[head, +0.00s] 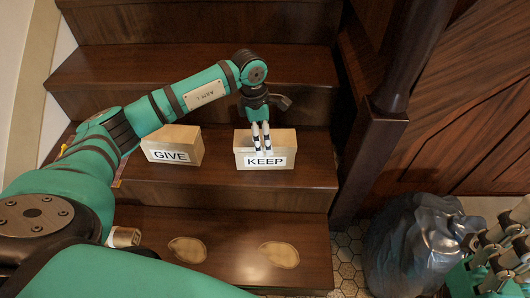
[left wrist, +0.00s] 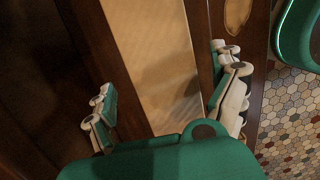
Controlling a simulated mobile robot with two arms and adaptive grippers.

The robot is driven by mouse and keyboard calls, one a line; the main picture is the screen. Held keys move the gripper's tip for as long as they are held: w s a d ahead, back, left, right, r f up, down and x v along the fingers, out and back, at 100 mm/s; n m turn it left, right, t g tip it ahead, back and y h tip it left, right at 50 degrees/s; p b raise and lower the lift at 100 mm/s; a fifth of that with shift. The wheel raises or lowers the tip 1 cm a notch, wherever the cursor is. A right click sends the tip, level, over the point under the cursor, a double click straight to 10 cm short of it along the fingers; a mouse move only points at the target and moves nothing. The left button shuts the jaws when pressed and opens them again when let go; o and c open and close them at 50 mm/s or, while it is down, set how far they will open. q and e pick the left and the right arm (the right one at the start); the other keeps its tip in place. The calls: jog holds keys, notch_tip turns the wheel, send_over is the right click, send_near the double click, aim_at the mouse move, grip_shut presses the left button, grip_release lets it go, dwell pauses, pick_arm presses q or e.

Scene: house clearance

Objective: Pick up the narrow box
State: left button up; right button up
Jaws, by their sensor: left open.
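Two light-brown boxes stand on a dark wooden stair step in the head view. One is the box marked KEEP (head: 283,142), the other the box marked GIVE (head: 182,138) to its left. Which one counts as narrow is not clear. My left gripper (head: 262,151) points down over the KEEP box, its fingers overlapping the top and front of it in the picture. In the left wrist view, the left gripper (left wrist: 168,80) is open, with a tan box surface (left wrist: 150,45) between its spread fingers. Contact cannot be told. My right gripper (head: 505,258) is partly visible at the lower right.
The step below (head: 230,275) carries two pale oval patches (head: 187,250). A dark wooden newel post (head: 365,150) stands right of the steps. A grey-blue plastic bag (head: 415,245) sits on the tiled floor (head: 348,255). The step above is clear beside my arm.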

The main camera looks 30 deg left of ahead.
pick_arm(q)
jog(key=shift+d+f+b, duration=0.15)
jog(key=shift+f+b, duration=0.35)
jog(key=shift+f, duration=0.4)
jog(key=shift+d+f+b, duration=0.2)
jog(key=shift+f+b, duration=0.25)
jog(key=shift+f, duration=0.5)
jog(key=shift+d+f+b, duration=0.15)
jog(key=shift+f+b, duration=0.35)
jog(key=shift+f, duration=0.4)
jog(key=c, duration=1.4)
jog(key=shift+w+r, duration=0.1)
